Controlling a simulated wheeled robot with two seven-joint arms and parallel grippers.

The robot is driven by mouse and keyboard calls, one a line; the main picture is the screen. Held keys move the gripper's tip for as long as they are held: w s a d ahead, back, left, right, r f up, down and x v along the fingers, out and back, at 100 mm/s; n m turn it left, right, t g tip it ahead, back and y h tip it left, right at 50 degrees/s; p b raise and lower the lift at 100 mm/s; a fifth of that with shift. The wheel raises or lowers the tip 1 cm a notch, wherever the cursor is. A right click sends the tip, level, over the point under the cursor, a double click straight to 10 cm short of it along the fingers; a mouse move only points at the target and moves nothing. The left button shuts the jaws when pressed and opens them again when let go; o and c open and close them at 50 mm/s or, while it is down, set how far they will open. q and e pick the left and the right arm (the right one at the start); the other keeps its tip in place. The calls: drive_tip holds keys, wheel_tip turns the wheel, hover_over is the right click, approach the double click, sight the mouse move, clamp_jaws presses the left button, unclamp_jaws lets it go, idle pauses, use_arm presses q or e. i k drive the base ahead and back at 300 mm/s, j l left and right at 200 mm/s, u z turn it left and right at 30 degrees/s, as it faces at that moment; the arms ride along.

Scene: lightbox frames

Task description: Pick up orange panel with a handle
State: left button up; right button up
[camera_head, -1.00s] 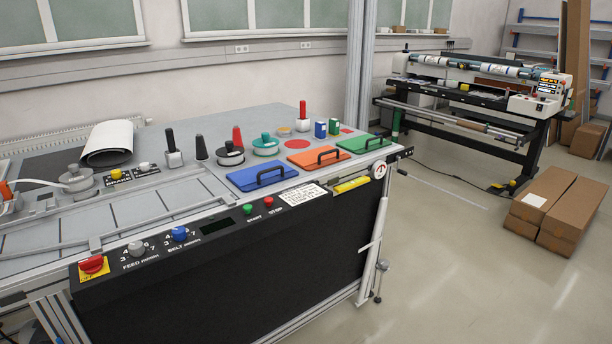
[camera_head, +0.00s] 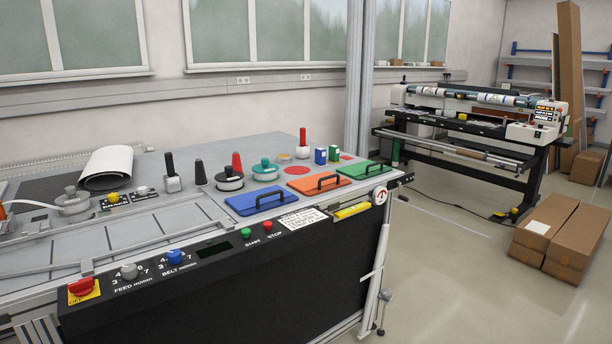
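The orange panel (camera_head: 304,187) lies flat on the grey table top near its right front edge. Its black handle (camera_head: 319,183) stands up from its top. The panel sits between a blue panel (camera_head: 244,203) on its left and a green panel (camera_head: 378,170) on its right, both with similar black handles. Neither of my grippers shows in the head view.
A black control front (camera_head: 215,285) drops from the table's near edge. Cardboard boxes (camera_head: 556,236) lie on the floor at right; open floor lies between.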

sight(312, 186)
drive_tip(key=i+z, duration=0.3)
drive_tip(key=i, duration=0.2)
drive_tip(key=i+j+z, duration=0.2)
drive_tip(key=i+z, duration=0.15)
drive_tip(key=i, duration=0.15)
